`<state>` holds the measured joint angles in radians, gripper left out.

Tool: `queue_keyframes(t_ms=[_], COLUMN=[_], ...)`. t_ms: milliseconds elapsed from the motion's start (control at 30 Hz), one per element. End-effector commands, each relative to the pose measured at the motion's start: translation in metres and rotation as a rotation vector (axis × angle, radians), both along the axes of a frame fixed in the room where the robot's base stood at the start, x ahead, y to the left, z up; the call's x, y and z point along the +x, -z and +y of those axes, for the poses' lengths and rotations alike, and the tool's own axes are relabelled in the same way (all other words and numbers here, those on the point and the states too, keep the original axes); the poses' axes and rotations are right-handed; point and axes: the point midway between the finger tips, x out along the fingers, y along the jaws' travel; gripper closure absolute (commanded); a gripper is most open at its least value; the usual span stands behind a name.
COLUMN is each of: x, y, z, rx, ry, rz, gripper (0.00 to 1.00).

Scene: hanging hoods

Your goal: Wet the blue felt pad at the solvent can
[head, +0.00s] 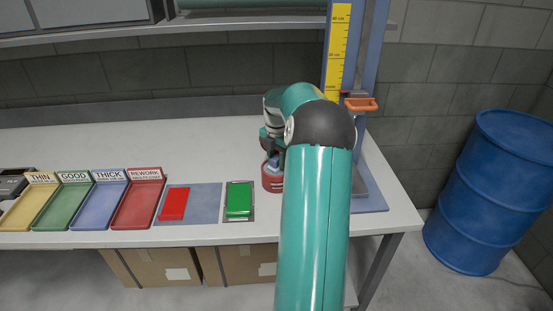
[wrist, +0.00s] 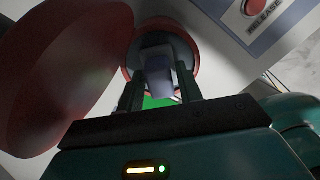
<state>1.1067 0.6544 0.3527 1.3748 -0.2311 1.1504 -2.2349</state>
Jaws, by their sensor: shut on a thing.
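A red can (head: 272,184) with a pale label stands on the bench, partly hidden by my teal arm. My gripper (wrist: 160,88) is over the can, its two dark fingers shut on a grey-blue block (wrist: 157,62), which I take to be the felt pad's holder. In the wrist view the block lies in front of a round, red-rimmed dark top (wrist: 128,46). Whether the pad touches it is hidden. A large red rounded part (wrist: 60,75), possibly the can's lid, fills the left of that view.
The rework tray (head: 138,203) and other labelled trays stand further left. A blue upright with a yellow scale (head: 337,45) stands behind my arm. A RELEASE button (wrist: 255,6) shows in the wrist view.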

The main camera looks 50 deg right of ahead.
Motion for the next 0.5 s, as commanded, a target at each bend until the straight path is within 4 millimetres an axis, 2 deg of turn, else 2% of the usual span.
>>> queue_keyframes(t_ms=[233,500], x=[0.000,0.000], y=[0.000,-0.020], z=[0.000,0.000], rx=[0.002,-0.001], ry=[0.000,0.000], rz=[0.002,0.000], gripper=[0.83,0.83])
